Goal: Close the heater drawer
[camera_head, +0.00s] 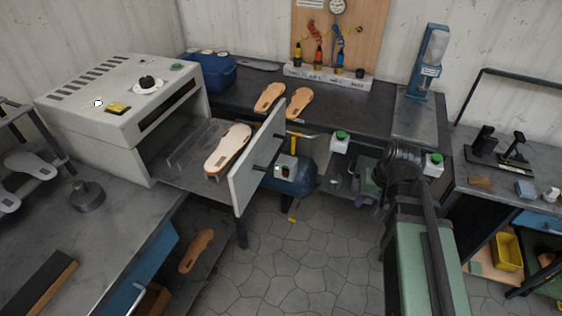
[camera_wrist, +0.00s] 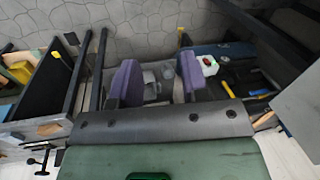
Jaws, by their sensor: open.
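The heater (camera_head: 130,100) is a white box with a dark knob on top, at the left in the head view. Its drawer stands pulled out to the right, with a pale sole (camera_head: 228,148) lying in it. The white drawer front (camera_head: 250,172) is upright and well apart from the heater's opening, with dark handle parts on its outer side. My gripper (camera_wrist: 158,70) is open, with two purple pads and nothing between them. In the head view it is right of the drawer front, apart from it, and partly hidden by my arm.
A dark bench (camera_head: 370,100) at the back holds two tan soles and a blue bin (camera_head: 212,72). A blue tank (camera_head: 300,180) stands behind and right of the drawer front. A grey bench (camera_head: 110,235) is at the left front. The stone floor (camera_head: 290,265) before the drawer is mostly clear.

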